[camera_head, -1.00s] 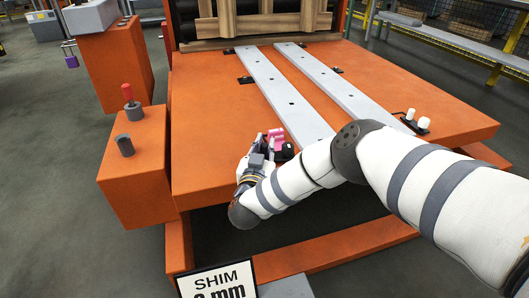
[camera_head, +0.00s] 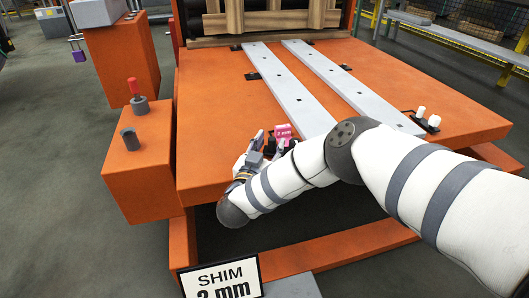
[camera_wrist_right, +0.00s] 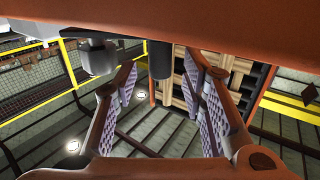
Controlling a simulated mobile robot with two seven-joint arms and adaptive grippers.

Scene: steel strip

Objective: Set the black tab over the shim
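A small pink block marked "2 mm" (camera_head: 283,130), which looks like the shim, sits near the front edge of the orange table, close to the near end of the left steel strip (camera_head: 290,90). Small black parts show beside and below it; I cannot tell which is the black tab. My right gripper (camera_head: 268,145) is at these parts, partly hiding them. In the right wrist view, my right gripper's fingers (camera_wrist_right: 163,75) stand apart. My left gripper is not in view.
A second steel strip (camera_head: 345,80) runs parallel at right. White knobs on a black base (camera_head: 427,120) stand at the right table edge. A sign reading "SHIM 2 mm" (camera_head: 222,279) is below the front. A side box (camera_head: 140,165) carries a red-handled post (camera_head: 136,98).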

